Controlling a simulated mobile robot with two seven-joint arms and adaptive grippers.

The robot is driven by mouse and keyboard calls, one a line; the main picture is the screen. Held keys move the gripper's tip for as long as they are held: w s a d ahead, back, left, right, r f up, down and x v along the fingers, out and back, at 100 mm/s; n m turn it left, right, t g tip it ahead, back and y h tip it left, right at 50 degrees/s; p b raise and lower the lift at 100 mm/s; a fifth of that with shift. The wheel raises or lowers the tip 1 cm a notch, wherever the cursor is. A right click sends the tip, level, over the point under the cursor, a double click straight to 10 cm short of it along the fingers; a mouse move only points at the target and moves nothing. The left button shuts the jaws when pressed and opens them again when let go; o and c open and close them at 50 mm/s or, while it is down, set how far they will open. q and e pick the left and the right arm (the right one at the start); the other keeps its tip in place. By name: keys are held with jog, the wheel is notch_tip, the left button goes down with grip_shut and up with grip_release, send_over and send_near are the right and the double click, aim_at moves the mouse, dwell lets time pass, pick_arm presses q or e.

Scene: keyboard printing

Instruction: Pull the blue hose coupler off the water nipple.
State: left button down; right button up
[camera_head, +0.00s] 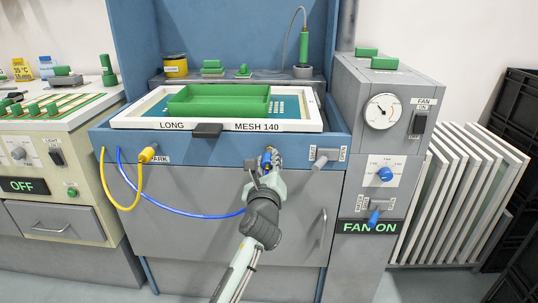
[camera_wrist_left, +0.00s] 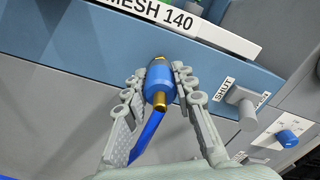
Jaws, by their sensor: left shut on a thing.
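The blue hose coupler (camera_head: 267,157) is at the front blue rail of the machine, under the MESH 140 frame. In the left wrist view the coupler (camera_wrist_left: 159,85) points at the rail, with brass at both ends. The water nipple is hidden behind it, so I cannot tell how far it is seated. My left gripper (camera_head: 266,164) is shut on the coupler, one finger on each side. The blue hose (camera_wrist_left: 149,135) runs from its lower end and in the head view loops left to the rail. My right gripper is not in view.
A yellow coupler (camera_head: 147,154) with a yellow hose sits by the PARK label. A grey valve handle (camera_head: 325,157) between SHUT and OPEN labels is right of my gripper. The white screen frame (camera_head: 135,121) holds a green tray. The space before the cabinet front is free.

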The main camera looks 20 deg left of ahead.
aim_at(268, 161)
pick_arm(q)
jog(key=shift+p+v, duration=0.4)
jog(key=shift+v, duration=0.75)
jog(key=shift+s+d+r+p, duration=0.3)
jog(key=shift+s+r+p, duration=0.2)
jog(key=shift+s+r, duration=0.3)
jog(key=shift+s+d+r, duration=0.15)
jog(key=shift+s+r, duration=0.2)
jog(key=shift+s, duration=0.2)
jog(key=shift+s+d+r, duration=0.15)
jog(key=shift+s+r, duration=0.2)
jog(key=shift+s, duration=0.25)
